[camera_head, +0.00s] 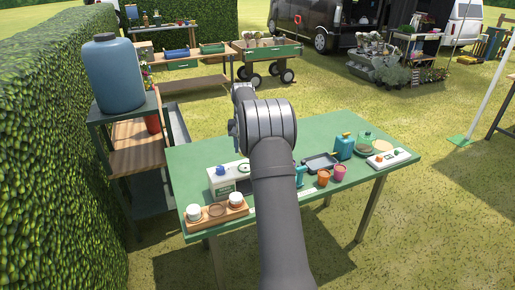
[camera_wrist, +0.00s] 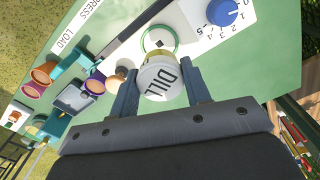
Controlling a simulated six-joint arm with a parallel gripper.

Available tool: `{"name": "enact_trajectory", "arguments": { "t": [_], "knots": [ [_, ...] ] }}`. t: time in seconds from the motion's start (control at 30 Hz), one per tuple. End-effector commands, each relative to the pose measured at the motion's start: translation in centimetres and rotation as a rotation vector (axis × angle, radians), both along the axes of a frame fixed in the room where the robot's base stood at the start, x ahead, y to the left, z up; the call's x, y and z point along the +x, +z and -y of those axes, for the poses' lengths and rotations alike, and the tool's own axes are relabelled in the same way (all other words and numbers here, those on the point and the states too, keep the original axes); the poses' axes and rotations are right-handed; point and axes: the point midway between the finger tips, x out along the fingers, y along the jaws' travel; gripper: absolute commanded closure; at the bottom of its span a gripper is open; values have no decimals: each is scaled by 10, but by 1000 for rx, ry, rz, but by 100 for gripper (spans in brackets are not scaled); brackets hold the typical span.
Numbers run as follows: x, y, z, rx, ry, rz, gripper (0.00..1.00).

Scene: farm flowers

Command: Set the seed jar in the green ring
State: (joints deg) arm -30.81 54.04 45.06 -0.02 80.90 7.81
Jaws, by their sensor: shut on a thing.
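My gripper (camera_wrist: 160,90) is shut on the seed jar (camera_wrist: 160,78), which has a white lid reading DILL, in the wrist view. Its two fingers stand on either side of the jar. The green ring (camera_wrist: 144,40) is on a white panel just beyond the jar in that view. The jar's lower end shows near the ring's near edge; I cannot tell whether it touches the panel. In the head view my own arm hides the gripper and the held jar.
A blue dial (camera_wrist: 222,13) with numbers sits beside the ring. Several coloured pots and teal items stand on the other side. In the head view, a wooden rack (camera_head: 217,219) holds two white-lidded jars with an empty hole between them, on the green table (camera_head: 190,157).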

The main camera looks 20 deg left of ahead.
Motion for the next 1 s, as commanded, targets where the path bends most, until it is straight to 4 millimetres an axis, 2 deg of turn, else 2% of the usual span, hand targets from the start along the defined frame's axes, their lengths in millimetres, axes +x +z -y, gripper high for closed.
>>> {"name": "enact_trajectory", "arguments": {
  "t": [0.5, 1.0],
  "knots": [
    [0, -47, 1, -1, -1, -2, 79],
    [0, -55, 1, 0, -1, 0, 79]
  ]
}}
